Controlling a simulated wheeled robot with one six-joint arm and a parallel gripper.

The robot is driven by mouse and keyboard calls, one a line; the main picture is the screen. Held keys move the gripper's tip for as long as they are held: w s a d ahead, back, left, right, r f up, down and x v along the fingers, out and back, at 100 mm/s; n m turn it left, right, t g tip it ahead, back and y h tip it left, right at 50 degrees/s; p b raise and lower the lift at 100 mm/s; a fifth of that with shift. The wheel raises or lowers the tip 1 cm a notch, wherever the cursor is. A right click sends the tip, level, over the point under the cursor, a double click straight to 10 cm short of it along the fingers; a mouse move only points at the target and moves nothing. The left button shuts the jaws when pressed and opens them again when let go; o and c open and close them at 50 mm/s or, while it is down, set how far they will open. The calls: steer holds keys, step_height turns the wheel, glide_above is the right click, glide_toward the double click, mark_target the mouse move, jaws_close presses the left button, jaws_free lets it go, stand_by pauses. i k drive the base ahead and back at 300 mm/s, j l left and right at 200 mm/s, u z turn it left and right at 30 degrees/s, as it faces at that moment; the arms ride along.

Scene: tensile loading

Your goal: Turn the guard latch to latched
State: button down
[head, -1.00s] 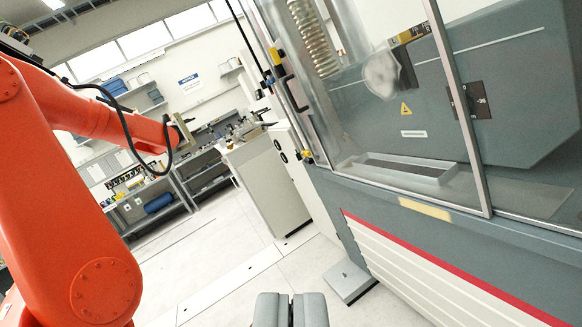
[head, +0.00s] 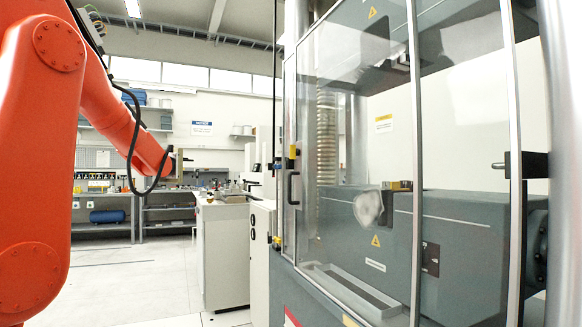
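The testing machine's clear guard (head: 362,130) stands at the centre and right, with metal-framed panels. On its left frame is a small yellow-and-black part (head: 292,154), with a black handle (head: 293,187) just below it. A second small yellow part (head: 277,243) sits lower on the same edge. I cannot tell for certain which of these is the guard latch, or how it is turned.
A large orange robot arm (head: 40,150) fills the left side. A pale cabinet (head: 226,255) and workbenches stand behind. A black bracket (head: 526,165) juts out at the guard's right. Open floor (head: 140,285) lies between arm and cabinet.

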mark_target(293, 152)
steer(key=i+j, duration=0.15)
steer(key=i, duration=0.35)
steer(key=i+j, duration=0.2)
steer(key=i, duration=0.3)
steer(key=i+j, duration=0.15)
steer(key=i, duration=0.35)
